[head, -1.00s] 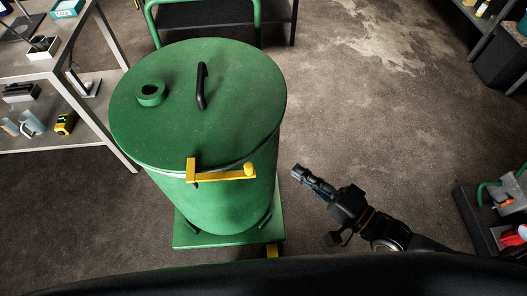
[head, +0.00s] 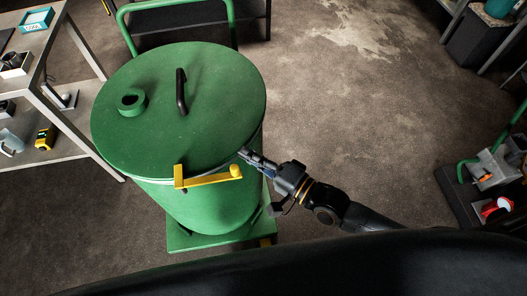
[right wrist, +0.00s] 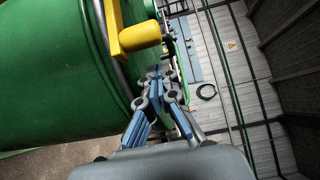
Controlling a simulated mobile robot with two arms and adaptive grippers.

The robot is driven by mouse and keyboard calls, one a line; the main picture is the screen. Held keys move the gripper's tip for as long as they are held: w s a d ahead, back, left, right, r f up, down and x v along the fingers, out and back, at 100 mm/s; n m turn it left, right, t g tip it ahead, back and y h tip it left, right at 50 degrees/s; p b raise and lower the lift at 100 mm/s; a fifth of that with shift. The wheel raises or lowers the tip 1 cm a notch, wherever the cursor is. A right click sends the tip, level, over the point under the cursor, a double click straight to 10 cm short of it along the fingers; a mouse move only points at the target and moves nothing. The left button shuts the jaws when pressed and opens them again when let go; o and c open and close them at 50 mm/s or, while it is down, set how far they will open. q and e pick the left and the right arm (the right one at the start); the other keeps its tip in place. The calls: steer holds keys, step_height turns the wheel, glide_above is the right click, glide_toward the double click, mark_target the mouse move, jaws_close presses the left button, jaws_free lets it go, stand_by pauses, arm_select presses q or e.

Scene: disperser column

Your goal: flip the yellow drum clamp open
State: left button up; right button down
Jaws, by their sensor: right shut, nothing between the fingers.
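The green drum (head: 205,205) stands on a green platform, with its lid (head: 200,90) on top. The yellow drum clamp (head: 207,180) is on the near side, just under the lid rim. Its bar runs sideways to a round knob (head: 235,171) at its right end. My right gripper (head: 246,154) is shut and empty, close to the drum's right side, just right of and beyond the knob. In the right wrist view, the fingertips (right wrist: 160,74) are beside the drum rim, below the yellow knob (right wrist: 140,36). I cannot tell whether they touch the drum. My left gripper is not in view.
A shelf table (head: 70,143) with tools and mugs stands at the left. A green rail (head: 121,30) rises behind the drum. A dark cart (head: 460,208) with a red item is at the right. The floor between drum and cart is clear.

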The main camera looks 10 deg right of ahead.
steer(key=shift+s+a+r+p, duration=0.15)
steer(key=shift+s+a, duration=0.15)
steer(key=shift+s, duration=0.3)
steer(key=shift+s+a+p, duration=0.15)
steer(key=shift+s+a, duration=0.1)
steer(key=shift+s, duration=0.35)
steer(key=shift+s, duration=0.1)
